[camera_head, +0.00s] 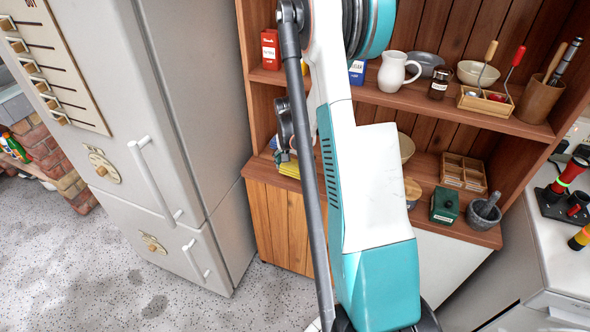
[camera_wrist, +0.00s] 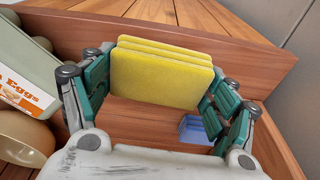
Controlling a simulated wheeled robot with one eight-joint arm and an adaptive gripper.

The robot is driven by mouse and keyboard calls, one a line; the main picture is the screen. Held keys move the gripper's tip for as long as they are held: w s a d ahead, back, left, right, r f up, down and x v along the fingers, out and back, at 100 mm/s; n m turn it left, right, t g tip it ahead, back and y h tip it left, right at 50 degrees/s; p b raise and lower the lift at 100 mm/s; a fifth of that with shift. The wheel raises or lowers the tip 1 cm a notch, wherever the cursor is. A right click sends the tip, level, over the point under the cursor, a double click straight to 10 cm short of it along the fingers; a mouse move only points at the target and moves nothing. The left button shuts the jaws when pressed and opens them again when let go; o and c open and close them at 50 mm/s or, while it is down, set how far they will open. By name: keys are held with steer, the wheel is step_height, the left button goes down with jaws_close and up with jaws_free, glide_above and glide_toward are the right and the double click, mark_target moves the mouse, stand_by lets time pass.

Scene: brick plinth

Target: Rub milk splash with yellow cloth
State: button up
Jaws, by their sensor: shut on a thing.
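The yellow cloth (camera_wrist: 160,75) looks like a stack of flat, sponge-like layers. In the wrist view it sits between the green fingers of my gripper (camera_wrist: 163,82), which is shut on it. In the head view a bit of yellow cloth (camera_head: 290,170) shows beside my arm, at the left end of the lower wooden shelf. My gripper is mostly hidden behind my arm there. I cannot make out whether the cloth touches the shelf. No milk splash can be made out in either view.
The shelf unit (camera_head: 275,205) holds a white jug (camera_head: 398,71), a mortar (camera_head: 484,212) and a green box (camera_head: 445,206). A tall fridge (camera_head: 165,130) stands left. The wrist view shows an egg box (camera_wrist: 28,75), a bowl (camera_wrist: 25,140) and a blue item (camera_wrist: 193,130) close by.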

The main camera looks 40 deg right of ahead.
steer(key=shift+r+p, duration=0.85)
steer(key=shift+r, duration=0.95)
